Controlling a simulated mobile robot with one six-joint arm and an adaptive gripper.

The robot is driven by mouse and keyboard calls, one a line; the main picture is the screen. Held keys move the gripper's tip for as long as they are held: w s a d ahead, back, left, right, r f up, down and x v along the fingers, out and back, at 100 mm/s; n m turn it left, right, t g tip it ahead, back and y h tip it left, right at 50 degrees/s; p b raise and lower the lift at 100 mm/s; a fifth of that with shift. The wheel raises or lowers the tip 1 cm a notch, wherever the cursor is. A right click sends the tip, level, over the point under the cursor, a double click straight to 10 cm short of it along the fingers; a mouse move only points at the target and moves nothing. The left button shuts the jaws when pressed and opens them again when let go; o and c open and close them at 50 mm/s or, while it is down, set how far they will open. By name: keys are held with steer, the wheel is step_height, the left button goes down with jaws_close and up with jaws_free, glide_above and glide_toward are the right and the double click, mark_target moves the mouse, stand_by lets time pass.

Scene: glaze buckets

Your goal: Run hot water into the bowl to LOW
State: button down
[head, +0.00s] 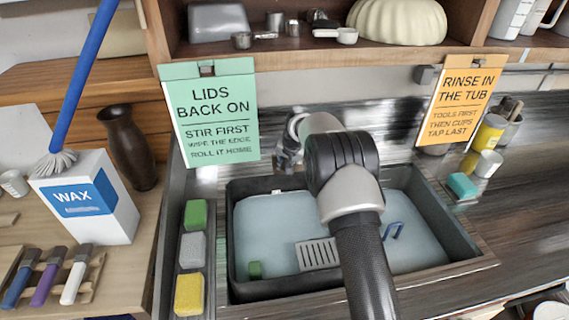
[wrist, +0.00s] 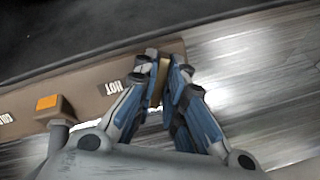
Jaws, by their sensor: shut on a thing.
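My gripper (wrist: 162,75) is shut on a narrow tan piece (wrist: 160,84) beside the HOT label (wrist: 118,87). This looks like the hot tap's handle, but the fingers hide most of it. In the head view my gripper (head: 286,160) is at the back edge of the sink, partly hidden by my arm. The dark sink bowl (head: 236,290) holds pale bluish water (head: 275,225). My arm crosses over its middle. I cannot read a LOW mark or see a running stream.
A green sign (head: 210,110) and an orange sign (head: 462,100) hang behind. An orange square (wrist: 47,102) marks the tap panel.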

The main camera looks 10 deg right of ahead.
steer(key=m, duration=0.6)
steer(key=shift+t+y, duration=0.4)
steer(key=m, duration=0.3)
steer(key=m+t, duration=0.1)
steer(key=m, duration=0.1)
steer(key=shift+w+r+m+y, duration=0.1)
steer(key=shift+w+m+y, duration=0.05)
steer(key=shift+m+y, duration=0.2)
steer(key=shift+m, duration=0.25)
steer(key=c, duration=1.7)
jaws_free()
steer(key=shift+o, duration=0.2)
steer(key=shift+r, duration=0.1)
steer(key=v, duration=1.2)
steer(key=shift+a, duration=0.15)
